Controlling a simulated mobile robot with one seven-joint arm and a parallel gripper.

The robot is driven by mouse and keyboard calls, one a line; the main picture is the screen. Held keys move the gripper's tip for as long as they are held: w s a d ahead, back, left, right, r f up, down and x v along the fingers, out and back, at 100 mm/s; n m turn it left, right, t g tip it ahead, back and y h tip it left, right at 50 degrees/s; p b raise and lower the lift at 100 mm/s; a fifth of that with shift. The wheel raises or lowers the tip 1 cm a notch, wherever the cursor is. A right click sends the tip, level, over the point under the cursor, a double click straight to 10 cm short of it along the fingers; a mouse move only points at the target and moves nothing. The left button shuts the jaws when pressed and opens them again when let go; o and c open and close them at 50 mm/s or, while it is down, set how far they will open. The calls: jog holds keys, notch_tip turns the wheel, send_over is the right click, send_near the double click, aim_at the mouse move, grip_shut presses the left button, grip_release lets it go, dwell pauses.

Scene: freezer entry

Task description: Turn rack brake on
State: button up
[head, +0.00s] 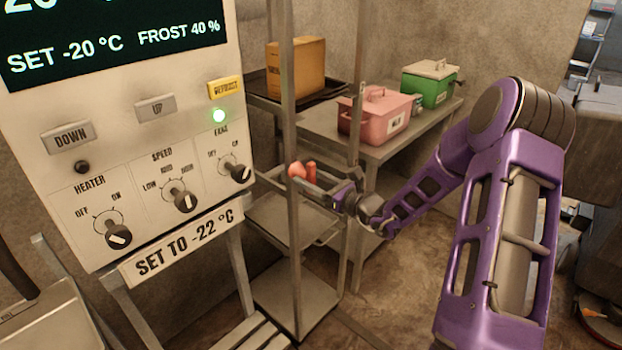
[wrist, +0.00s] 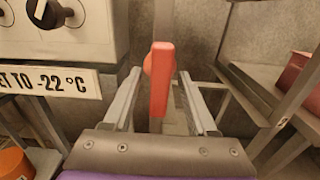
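The rack (head: 289,230) is a grey metal frame with posts and shelves, standing right of the control panel in the head view. A red brake lever (head: 311,172) with a rounded red hub (head: 297,170) sits by the rack post. The lever also shows upright in the middle of the wrist view (wrist: 161,85). My gripper (head: 322,190) is at the lever, coming from the right. In the wrist view my gripper (wrist: 160,76) is open, with one finger on each side of the lever and gaps visible between. The lever's mount is partly hidden.
The control panel (head: 150,165) with knobs and a "SET TO -22 °C" label (head: 182,246) stands close on the left. A table (head: 385,155) behind holds a pink box (head: 378,120) and a green box (head: 430,88). An orange box (head: 296,68) sits on a dark tray.

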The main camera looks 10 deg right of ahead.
jog(key=v, duration=1.7)
jog(key=shift+s, duration=0.2)
